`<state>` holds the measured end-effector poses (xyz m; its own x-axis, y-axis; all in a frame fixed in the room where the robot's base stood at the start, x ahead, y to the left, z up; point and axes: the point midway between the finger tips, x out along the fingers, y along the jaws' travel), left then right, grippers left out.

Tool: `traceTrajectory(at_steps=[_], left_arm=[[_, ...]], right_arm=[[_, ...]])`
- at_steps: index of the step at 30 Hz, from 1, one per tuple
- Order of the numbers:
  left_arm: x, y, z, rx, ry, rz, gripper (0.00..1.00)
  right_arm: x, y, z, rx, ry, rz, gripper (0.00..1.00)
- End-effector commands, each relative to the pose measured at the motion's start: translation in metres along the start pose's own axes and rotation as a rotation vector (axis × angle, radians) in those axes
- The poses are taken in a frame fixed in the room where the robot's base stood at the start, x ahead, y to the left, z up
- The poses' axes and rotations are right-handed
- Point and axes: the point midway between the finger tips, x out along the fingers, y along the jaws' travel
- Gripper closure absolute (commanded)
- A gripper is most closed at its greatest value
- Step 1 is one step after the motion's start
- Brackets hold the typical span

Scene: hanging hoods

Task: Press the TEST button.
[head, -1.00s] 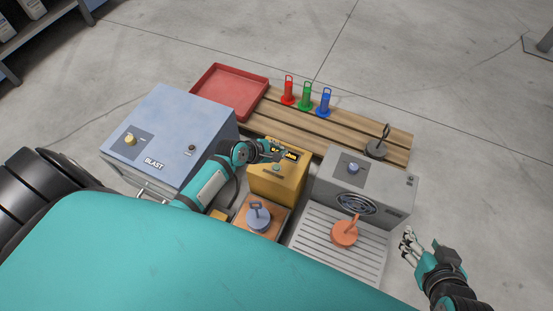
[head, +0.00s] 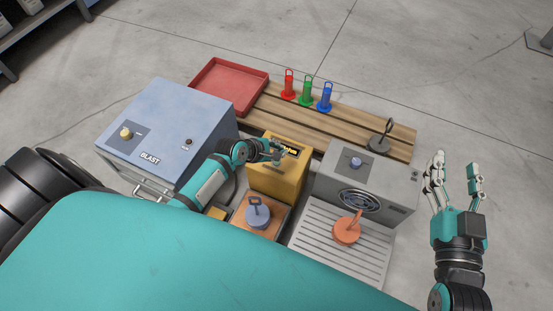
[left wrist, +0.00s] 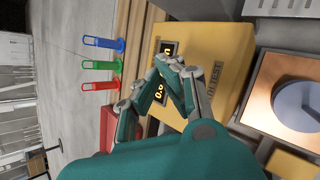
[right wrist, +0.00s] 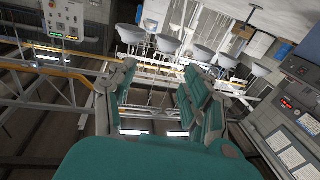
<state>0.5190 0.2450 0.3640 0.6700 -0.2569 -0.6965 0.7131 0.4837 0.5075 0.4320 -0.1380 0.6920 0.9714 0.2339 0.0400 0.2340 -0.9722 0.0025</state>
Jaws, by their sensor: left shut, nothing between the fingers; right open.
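The yellow box (head: 272,182) stands mid-table, with a dark display on its top. In the left wrist view my left gripper (left wrist: 172,68) covers part of the display. The TEST button itself is not clearly visible behind my fingers; I cannot tell whether they touch it. My right gripper (head: 456,168) is open and empty, over the floor at right.
A blue BLAST cabinet (head: 170,115) stands left of the yellow box, and a grey machine (head: 390,182) stands right. A grey-blue handled weight (head: 258,216) sits in front. Behind are a red tray (head: 215,72) and red, green and blue handled pieces (head: 307,98) on wooden slats.

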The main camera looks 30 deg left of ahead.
Motion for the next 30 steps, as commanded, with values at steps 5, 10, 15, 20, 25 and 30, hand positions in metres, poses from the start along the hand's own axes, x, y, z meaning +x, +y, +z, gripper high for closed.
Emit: traceTrajectory(at_steps=[5, 10, 15, 20, 25, 30], left_arm=[[0.005, -0.004, -0.004, 0.000, 0.000, 0.000, 1.00], [0.009, -0.007, -0.007, 0.000, 0.001, 0.000, 1.00], [0.014, -0.011, -0.010, 0.000, 0.001, -0.001, 1.00], [0.021, -0.016, -0.015, 0.000, 0.000, -0.002, 1.00], [0.027, -0.019, -0.019, -0.001, -0.001, 0.000, 1.00], [0.029, -0.021, -0.021, 0.000, -0.001, 0.000, 1.00]], right_arm=[[0.000, -0.004, -0.025, 0.004, 0.156, -0.009, 0.49], [-0.004, -0.007, -0.050, 0.008, 0.306, -0.016, 0.49], [-0.013, -0.010, -0.074, 0.014, 0.454, -0.024, 0.49], [-0.025, -0.013, -0.094, 0.020, 0.588, -0.030, 0.49], [-0.036, -0.014, -0.109, 0.025, 0.696, -0.035, 0.49], [-0.043, -0.015, -0.117, 0.028, 0.751, -0.037, 0.49]])
